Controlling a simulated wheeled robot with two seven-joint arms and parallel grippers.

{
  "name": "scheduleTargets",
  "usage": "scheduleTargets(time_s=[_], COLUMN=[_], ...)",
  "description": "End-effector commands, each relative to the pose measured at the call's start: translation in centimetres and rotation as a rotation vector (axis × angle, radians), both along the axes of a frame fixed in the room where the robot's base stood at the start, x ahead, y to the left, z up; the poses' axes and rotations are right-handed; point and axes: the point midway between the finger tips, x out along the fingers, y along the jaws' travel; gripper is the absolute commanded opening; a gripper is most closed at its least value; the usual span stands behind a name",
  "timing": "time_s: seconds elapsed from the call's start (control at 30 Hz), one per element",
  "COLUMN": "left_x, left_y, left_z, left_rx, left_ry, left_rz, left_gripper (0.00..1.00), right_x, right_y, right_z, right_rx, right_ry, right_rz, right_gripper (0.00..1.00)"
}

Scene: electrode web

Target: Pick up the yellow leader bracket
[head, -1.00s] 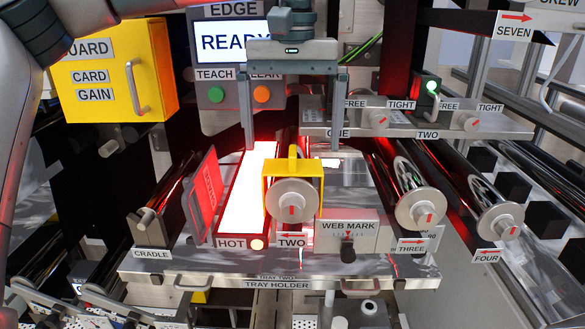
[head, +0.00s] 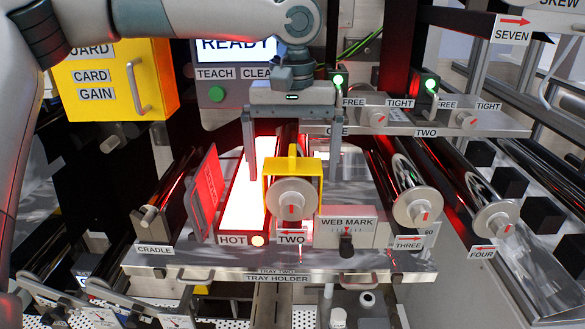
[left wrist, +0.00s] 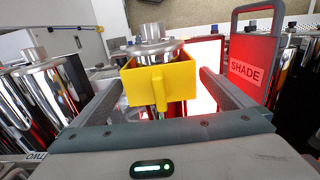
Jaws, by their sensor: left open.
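The yellow leader bracket (head: 306,167) sits around the near end of the roller labelled TWO, with a raised tab on its top. It also shows in the left wrist view (left wrist: 176,84) as a yellow box shape with a tab facing the camera. My left gripper (head: 293,176) points down over the bracket, open, one finger on each side. In the left wrist view the gripper (left wrist: 160,82) has visible gaps between its fingers and the bracket. The bracket's far side is hidden. My right gripper is not in view.
The red SHADE panel (head: 204,192) stands left of the glowing HOT plate (head: 246,200), close to the left finger. The WEB MARK block (head: 338,233) is to the right of the bracket. Rollers THREE (head: 417,207) and FOUR (head: 497,219) lie further right. A shelf with knobs (head: 470,128) is behind.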

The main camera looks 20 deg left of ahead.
Motion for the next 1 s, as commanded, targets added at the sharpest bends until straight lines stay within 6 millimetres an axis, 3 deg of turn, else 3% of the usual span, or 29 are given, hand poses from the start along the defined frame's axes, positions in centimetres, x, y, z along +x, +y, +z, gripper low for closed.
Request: scheduleTargets(time_s=[0.2,0.67,0.83,0.87,1.0], left_x=[0.0,0.0,0.0,0.0,0.0], left_y=[0.0,0.0,0.0,0.0,0.0], left_z=[-1.7,-1.8,-1.8,-1.8,-1.8], left_rx=[0.000,0.000,0.000,0.000,0.000], left_ry=[0.000,0.000,0.000,0.000,-0.001], left_rz=[0.000,0.000,0.000,0.000,0.000], left_gripper=[1.00,1.00,0.62,0.58,0.58], right_x=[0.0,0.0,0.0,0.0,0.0], right_y=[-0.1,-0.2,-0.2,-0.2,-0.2], right_z=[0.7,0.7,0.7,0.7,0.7], right_rx=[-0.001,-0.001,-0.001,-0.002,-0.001], right_ry=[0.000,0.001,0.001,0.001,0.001], right_rz=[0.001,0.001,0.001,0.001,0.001], right_gripper=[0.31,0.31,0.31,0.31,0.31])
